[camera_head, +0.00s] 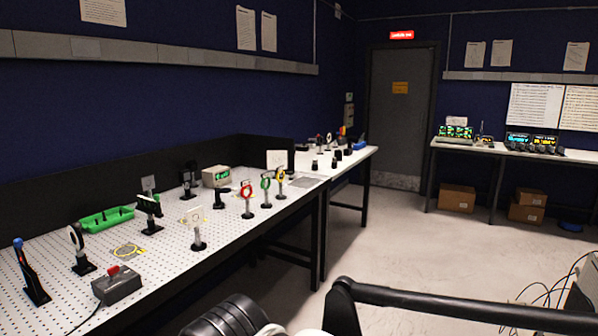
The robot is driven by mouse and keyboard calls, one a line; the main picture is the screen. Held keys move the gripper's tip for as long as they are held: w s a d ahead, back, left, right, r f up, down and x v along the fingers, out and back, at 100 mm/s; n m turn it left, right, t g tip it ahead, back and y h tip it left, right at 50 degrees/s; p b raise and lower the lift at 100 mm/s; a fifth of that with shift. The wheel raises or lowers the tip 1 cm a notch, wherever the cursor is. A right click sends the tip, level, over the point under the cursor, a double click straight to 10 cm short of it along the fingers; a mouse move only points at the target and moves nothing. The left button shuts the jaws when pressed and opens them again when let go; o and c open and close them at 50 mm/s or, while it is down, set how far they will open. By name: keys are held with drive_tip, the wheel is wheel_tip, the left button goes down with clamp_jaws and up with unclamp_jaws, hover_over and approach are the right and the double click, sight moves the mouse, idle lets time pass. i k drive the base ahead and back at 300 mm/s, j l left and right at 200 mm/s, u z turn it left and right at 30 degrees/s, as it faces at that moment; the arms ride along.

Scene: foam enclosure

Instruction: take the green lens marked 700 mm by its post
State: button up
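A green ring-mounted lens (265,184) stands upright on a dark post and base on the perforated optical table (225,236), near its right edge. Its marking is too small to read. A red ring-mounted lens (247,190) stands just left of it, and a yellow ring-mounted lens (280,177) just right and a little farther back. All three look upright and apart. My gripper's fingers are not in view; only dark parts at the bottom show, which may be my own body.
A pale mount (197,230) stands nearer the front edge. A grey box with a red button (117,285), a green tray (107,218) and a small display box (216,176) are also on the table.

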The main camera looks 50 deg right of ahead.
sight(265, 183)
drive_tip(key=l+z, duration=0.15)
drive_tip(key=l, duration=0.3)
drive_tip(key=i+l+z, duration=0.15)
drive_tip(key=l, duration=0.25)
drive_tip(key=i+l+z, duration=0.15)
drive_tip(key=l, duration=0.3)
drive_tip(key=l+z, duration=0.15)
drive_tip(key=l, duration=0.25)
drive_tip(key=i+l+z, duration=0.15)
drive_tip(key=l, duration=0.25)
